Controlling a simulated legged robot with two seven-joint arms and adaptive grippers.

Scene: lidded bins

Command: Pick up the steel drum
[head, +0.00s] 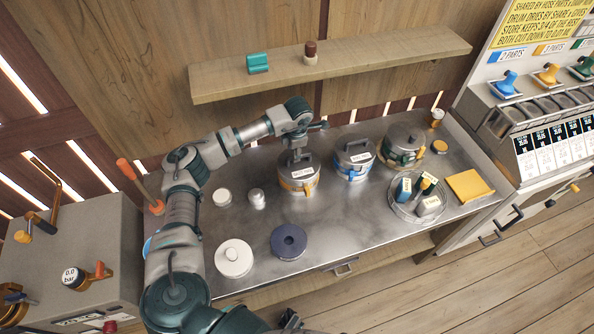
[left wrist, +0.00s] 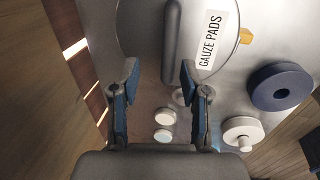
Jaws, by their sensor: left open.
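Three lidded steel drums stand in a row on the metal counter. The left drum (head: 299,180) has an orange band and a white label, the middle one (head: 353,161) a blue band, the right one (head: 403,146) a green and orange band. My left gripper (head: 298,157) is open just above the left drum's lid. In the left wrist view, this lid (left wrist: 140,35) reads "GAUZE PADS", and its dark bar handle (left wrist: 172,45) reaches between the open fingers (left wrist: 159,74), closer to the right one. Contact cannot be told. My right gripper does not show.
A white lid (head: 233,258) and a dark blue disc (head: 289,242) lie at the counter's front. Small white pucks (head: 222,197) lie left of the drums. A round tray (head: 393,208) with small boxes and a yellow pad (head: 468,186) are at right. A shelf (head: 390,62) runs above.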

